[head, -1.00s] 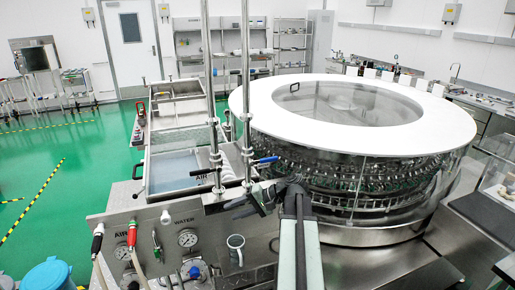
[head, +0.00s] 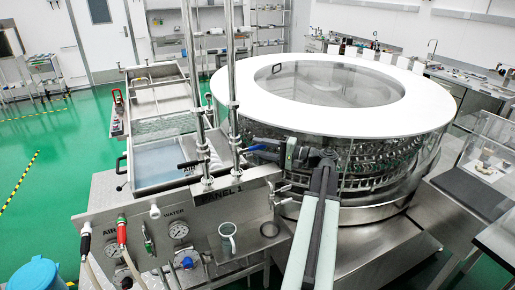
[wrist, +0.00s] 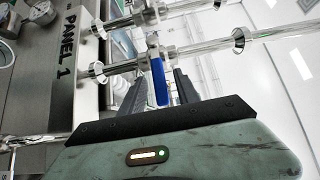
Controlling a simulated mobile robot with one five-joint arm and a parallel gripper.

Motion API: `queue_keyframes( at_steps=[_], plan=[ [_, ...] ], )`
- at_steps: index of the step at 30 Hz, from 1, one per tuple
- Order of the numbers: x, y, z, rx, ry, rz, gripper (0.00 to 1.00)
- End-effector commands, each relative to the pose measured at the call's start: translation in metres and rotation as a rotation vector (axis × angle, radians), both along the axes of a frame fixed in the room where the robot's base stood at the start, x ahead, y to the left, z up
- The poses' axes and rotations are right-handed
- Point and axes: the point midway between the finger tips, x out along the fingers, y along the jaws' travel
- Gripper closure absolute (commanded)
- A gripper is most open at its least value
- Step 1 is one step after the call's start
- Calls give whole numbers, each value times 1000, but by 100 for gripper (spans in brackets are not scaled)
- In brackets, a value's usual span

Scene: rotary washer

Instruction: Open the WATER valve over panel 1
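Panel 1 (head: 145,215) is a steel panel with AIR and WATER gauges. The right pipe's blue lever (head: 254,148) sticks out sideways to the right; no label on that lever is legible. My gripper (head: 262,142) is beside this lever at its height, pointing left. In the wrist view, the blue lever (wrist: 160,82) lies between the two dark, spread fingers of my gripper (wrist: 158,76), with gaps on both sides. Contact cannot be told.
The large round washer (head: 420,115) with a white rim stands right behind my arm. Green floor at left is open.

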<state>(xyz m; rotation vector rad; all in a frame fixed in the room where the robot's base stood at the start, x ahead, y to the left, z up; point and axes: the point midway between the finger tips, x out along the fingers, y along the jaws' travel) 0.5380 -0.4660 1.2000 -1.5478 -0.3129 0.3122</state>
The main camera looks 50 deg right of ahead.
Motion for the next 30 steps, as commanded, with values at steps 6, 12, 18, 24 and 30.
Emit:
queue_keyframes(
  at_steps=[6, 12, 18, 24, 30],
  plan=[
    [8, 4, 0, 0, 0, 0, 62],
    [8, 4, 0, 0, 1, 1, 78],
    [9, 4, 0, 0, 1, 1, 100],
    [9, 4, 0, 0, 1, 2, 100],
    [9, 5, 0, 0, 1, 2, 100]
  ],
)
